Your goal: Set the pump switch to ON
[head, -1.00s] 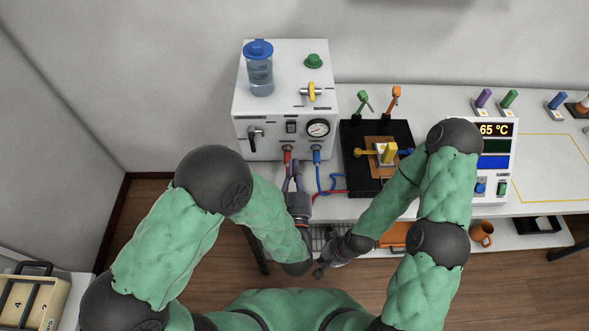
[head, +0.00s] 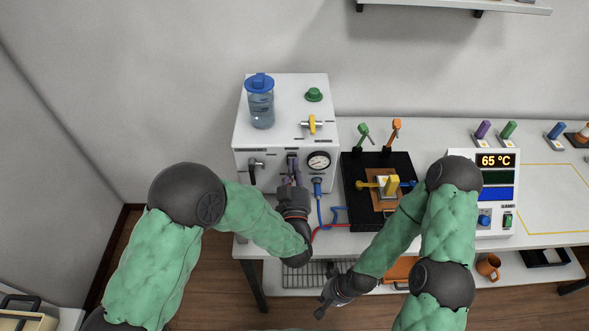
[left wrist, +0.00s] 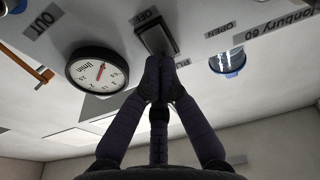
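The white pump box (head: 240,140) stands on the bench, with a dark rocker switch (head: 292,158) on its front panel. The switch also shows in the left wrist view (left wrist: 157,36), with an OFF label beside it. My left gripper (head: 293,174) is at the front panel, just below the switch in the head view. In the left wrist view its fingertips (left wrist: 158,72) are together, empty, over the switch's near end; I cannot tell whether they touch it. Part of the switch is hidden behind them. My right gripper (head: 325,303) hangs low before the bench; its fingers are too small to judge.
A round gauge (head: 318,161) sits beside the switch, and a black-handled valve (head: 253,168) on its other side. A blue-capped bottle (head: 261,105) stands on the box. Blue tubing (head: 320,210) runs below. A black stage (head: 353,185) stands to the right.

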